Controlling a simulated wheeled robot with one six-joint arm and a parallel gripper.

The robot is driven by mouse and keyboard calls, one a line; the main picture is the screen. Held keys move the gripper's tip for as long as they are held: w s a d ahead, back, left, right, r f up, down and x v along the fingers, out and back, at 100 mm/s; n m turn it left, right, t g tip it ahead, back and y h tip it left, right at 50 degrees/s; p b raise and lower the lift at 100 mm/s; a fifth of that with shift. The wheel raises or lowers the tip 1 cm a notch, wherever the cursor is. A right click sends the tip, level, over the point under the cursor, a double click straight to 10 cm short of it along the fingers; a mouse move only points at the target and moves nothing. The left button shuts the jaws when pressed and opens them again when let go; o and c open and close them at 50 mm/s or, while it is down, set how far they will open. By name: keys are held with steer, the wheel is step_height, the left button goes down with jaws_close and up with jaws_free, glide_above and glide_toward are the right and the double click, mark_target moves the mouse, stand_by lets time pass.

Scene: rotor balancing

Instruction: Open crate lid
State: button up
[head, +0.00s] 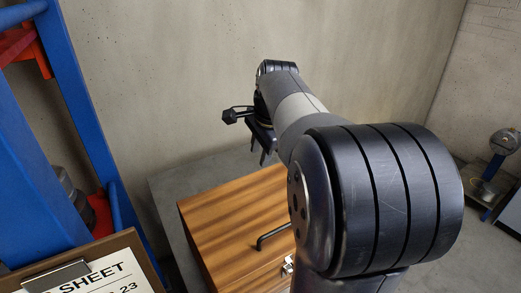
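The wooden crate (226,214) stands low in the middle of the head view, its striped brown lid lying flat and closed as far as I can see. A dark bent handle (272,237) is on the lid near the front edge. A metal latch (288,265) shows at the front, partly cut off by my arm. My gripper (264,157) is above the far part of the crate, pointing down, apart from the handle. Its fingers are small and dark here, and their opening is unclear. My arm hides the crate's right side.
The crate rests on a grey slab (165,190) by a concrete wall. A blue frame (75,100) with red parts rises at left. A clipboard (85,270) with a sheet is at front left. A stand with a round gauge (502,142) is at far right.

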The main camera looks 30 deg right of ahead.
steer(key=shift+c, duration=0.5)
jaws_close()
stand_by(0.7)
steer(key=c, duration=0.6)
jaws_free()
steer(key=o, duration=0.7)
steer(key=shift+r, duration=0.1)
steer(key=b+v, duration=0.1)
steer(key=v, duration=0.9)
steer(key=shift+r, duration=0.25)
steer(key=shift+s, duration=0.15)
